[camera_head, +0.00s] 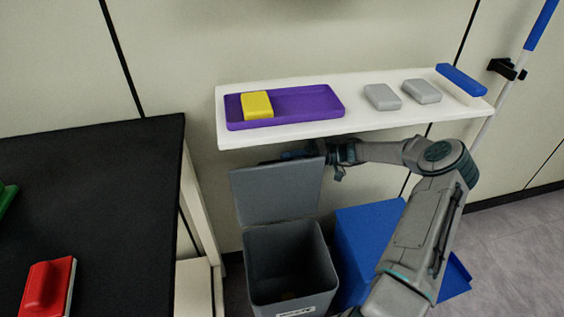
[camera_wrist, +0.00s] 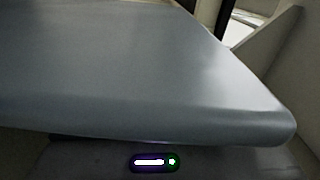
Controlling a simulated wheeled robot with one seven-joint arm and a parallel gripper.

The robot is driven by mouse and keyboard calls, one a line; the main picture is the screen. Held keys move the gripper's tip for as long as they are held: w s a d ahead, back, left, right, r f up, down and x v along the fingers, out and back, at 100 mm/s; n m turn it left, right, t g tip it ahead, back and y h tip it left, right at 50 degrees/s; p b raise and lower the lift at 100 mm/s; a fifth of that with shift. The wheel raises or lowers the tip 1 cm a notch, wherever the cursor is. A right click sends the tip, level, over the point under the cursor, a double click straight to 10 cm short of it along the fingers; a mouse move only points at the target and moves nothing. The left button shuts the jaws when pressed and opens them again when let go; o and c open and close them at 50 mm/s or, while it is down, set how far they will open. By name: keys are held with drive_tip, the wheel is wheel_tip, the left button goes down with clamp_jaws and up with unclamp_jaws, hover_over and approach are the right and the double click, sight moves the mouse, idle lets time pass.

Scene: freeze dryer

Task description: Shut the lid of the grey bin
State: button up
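The grey bin (camera_head: 290,262) stands on the floor below the shelf, its mouth open. Its lid (camera_head: 277,192) is raised, standing up steeply at the back of the bin. My gripper (camera_head: 308,153) is at the lid's top edge, just under the shelf, and partly hidden by the lid and shelf. In the wrist view a smooth grey panel with a rounded corner, apparently the lid (camera_wrist: 150,75), fills most of the picture very close up. My fingertips do not show clearly, and I cannot tell whether they touch the lid.
A white shelf (camera_head: 355,122) is close above my gripper, with a purple tray (camera_head: 310,103), yellow block (camera_head: 257,105), grey blocks (camera_head: 382,97) and a blue-topped brush (camera_head: 461,80). A blue bin (camera_head: 366,235) stands right of the grey one. A black table (camera_head: 100,210) is at left.

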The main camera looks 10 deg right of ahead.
drive_tip(key=shift+a, duration=1.15)
clamp_jaws()
drive_tip(key=shift+s, duration=0.1)
